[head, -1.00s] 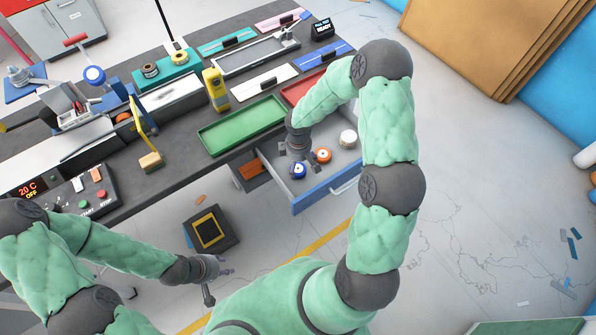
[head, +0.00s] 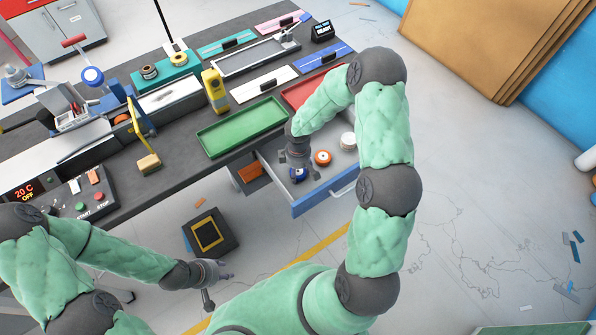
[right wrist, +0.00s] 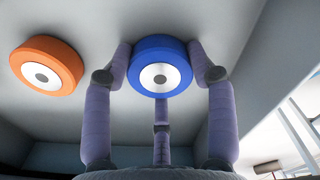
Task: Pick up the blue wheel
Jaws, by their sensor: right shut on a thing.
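The blue wheel (right wrist: 160,66) has a silver hub and sits in the open drawer (head: 325,192). In the right wrist view my right gripper (right wrist: 161,75) has its fingers on both sides of the wheel, shut on it. In the head view the gripper (head: 297,165) reaches down into the drawer and partly hides the blue wheel (head: 297,176). My left gripper (head: 212,279) hangs away from the bench, low in the head view; its finger opening is too small to judge.
An orange wheel (head: 323,157) and a white wheel (head: 348,141) lie in the same drawer; the orange one (right wrist: 46,64) is left of my right gripper in the wrist view. A green tray (head: 242,127) and a red tray (head: 303,92) rest on the bench above.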

